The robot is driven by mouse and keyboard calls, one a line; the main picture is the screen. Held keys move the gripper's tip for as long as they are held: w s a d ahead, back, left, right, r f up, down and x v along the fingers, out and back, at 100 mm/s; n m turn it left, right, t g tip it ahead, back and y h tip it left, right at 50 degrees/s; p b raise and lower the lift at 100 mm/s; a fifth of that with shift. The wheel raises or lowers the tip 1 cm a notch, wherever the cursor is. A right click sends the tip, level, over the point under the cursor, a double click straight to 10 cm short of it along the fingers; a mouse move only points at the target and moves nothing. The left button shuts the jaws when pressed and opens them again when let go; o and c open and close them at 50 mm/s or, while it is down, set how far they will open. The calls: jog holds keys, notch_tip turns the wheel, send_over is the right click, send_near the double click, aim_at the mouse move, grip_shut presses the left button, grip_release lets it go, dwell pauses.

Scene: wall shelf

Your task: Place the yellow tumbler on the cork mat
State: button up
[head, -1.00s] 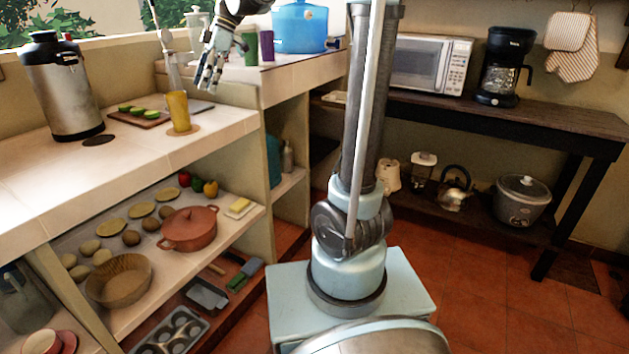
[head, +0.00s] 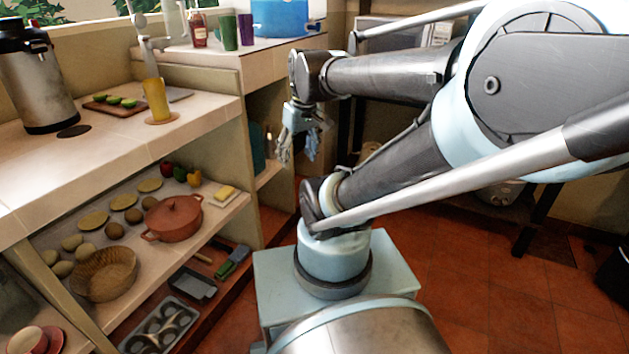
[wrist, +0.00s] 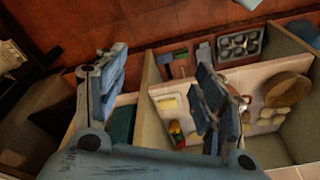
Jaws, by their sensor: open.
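The yellow tumbler (head: 157,100) stands upright on the round cork mat (head: 161,119) near the right end of the tiled counter. The mat's rim shows around the tumbler's base. My gripper (head: 297,146) is open and empty, to the right of the counter and apart from the tumbler, pointing down. In the wrist view my gripper's two fingers (wrist: 158,75) are spread wide, with the shelf and floor behind them. The tumbler and mat cannot be made out in that view.
A steel flask (head: 36,80), a dark round coaster (head: 74,131) and a board with limes (head: 118,108) share the counter. Green (head: 228,33) and purple (head: 246,30) cups stand on the higher ledge. A red pot (head: 174,218) sits on the shelf below. Floor shows at lower right.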

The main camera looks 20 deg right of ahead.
jog(key=s+d+f+m+h, duration=0.1)
jog(key=s+d+f+m, duration=0.2)
jog(key=f, duration=0.3)
jog(key=shift+s+d+f+m, duration=0.3)
jog(key=shift+s+d+m, duration=0.15)
jog(key=shift+s, duration=0.3)
dwell(0.5)
